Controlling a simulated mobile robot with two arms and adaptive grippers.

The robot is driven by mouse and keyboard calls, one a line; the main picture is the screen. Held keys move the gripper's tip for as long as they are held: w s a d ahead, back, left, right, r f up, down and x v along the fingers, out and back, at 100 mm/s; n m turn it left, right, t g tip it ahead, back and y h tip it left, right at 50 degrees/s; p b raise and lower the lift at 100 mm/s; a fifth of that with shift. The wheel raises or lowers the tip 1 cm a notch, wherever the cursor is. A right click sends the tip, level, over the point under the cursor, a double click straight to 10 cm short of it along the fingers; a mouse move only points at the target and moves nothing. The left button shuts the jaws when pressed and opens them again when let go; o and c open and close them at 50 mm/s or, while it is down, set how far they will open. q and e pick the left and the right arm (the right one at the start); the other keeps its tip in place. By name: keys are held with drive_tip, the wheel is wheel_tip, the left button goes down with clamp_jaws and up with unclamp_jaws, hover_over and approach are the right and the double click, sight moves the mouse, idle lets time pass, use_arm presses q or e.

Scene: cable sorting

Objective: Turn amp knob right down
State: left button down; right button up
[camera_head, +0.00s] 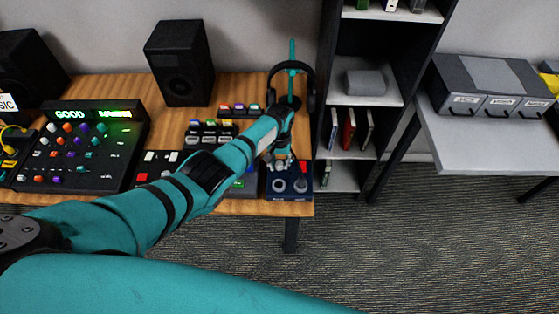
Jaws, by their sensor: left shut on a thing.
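A small dark blue amp box (289,193) with light round knobs sits at the front right corner of the wooden desk. My left arm crosses the desk from the lower left, and its gripper (281,165) points down at the back of the amp. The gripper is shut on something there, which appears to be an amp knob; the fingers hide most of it. Another grey knob (279,186) shows at the front left of the amp. A small red part (303,168) shows at its back right. My right gripper is not in view.
Headphones (310,88) on a stand rise just behind my gripper. A mixer (82,150) with coloured knobs and a lit display stands at the left. A black speaker (180,62) is at the back. A shelf (368,86) stands right of the desk.

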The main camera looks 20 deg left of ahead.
sight(279, 164)
use_arm(q)
drive_tip(key=shift+w+r+n, duration=0.1)
drive_tip(key=shift+n, duration=0.6)
drive_tip(key=c, duration=1)
unclamp_jaws()
wheel_tip(279, 164, up, 12)
drive_tip(key=shift+f, duration=0.1)
